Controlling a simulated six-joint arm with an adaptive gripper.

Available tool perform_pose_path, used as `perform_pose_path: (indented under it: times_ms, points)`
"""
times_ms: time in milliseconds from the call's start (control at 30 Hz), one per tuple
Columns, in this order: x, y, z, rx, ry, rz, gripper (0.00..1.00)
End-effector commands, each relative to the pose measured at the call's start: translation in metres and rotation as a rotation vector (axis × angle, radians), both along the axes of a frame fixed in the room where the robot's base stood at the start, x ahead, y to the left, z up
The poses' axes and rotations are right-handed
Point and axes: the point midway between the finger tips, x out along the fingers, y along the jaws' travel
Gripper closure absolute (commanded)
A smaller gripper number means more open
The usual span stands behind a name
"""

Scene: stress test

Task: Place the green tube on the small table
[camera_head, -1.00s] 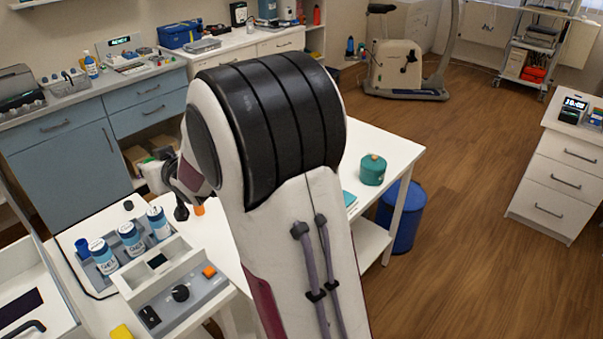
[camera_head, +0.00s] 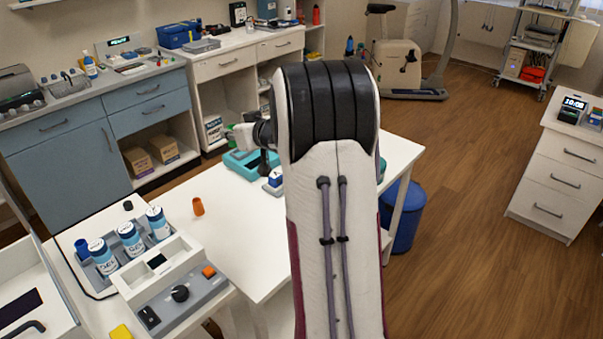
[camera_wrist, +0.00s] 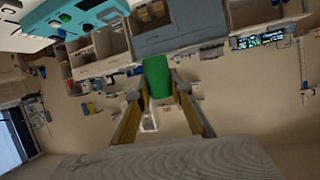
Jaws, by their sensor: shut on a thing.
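In the wrist view, my gripper (camera_wrist: 157,92) is shut on the green tube (camera_wrist: 156,74); the tube shows between the two fingertips. In the head view, my gripper (camera_head: 237,134) is raised beyond the white table, left of my arm. The tube is too small and too covered there to make out clearly. The white table (camera_head: 232,235) stands in the middle, its right part partly behind my arm. I cannot tell whether this is the task's small table.
A teal tray (camera_head: 238,166) and a blue-and-white item (camera_head: 274,178) lie on the table near my arm. Labelled bottles (camera_head: 131,239) stand in a grey rack. A blue bin (camera_head: 405,226) is right of the table.

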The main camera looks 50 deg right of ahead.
Motion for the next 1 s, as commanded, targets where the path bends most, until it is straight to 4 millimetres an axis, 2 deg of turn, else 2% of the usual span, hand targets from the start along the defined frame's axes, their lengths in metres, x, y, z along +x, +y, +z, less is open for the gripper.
perform_pose_path:
  times_ms: [33,200,533,767,1000]
  points:
    - [-0.006,-0.016,-0.002,-0.001,-0.001,-0.012,0.94]
    - [-0.022,-0.054,-0.007,-0.001,-0.001,-0.032,0.94]
    - [-0.051,-0.104,-0.017,-0.002,0.000,-0.062,0.94]
    - [-0.050,-0.103,-0.051,0.002,0.002,-0.060,0.94]
    - [-0.051,-0.103,-0.103,0.003,0.004,-0.062,0.94]
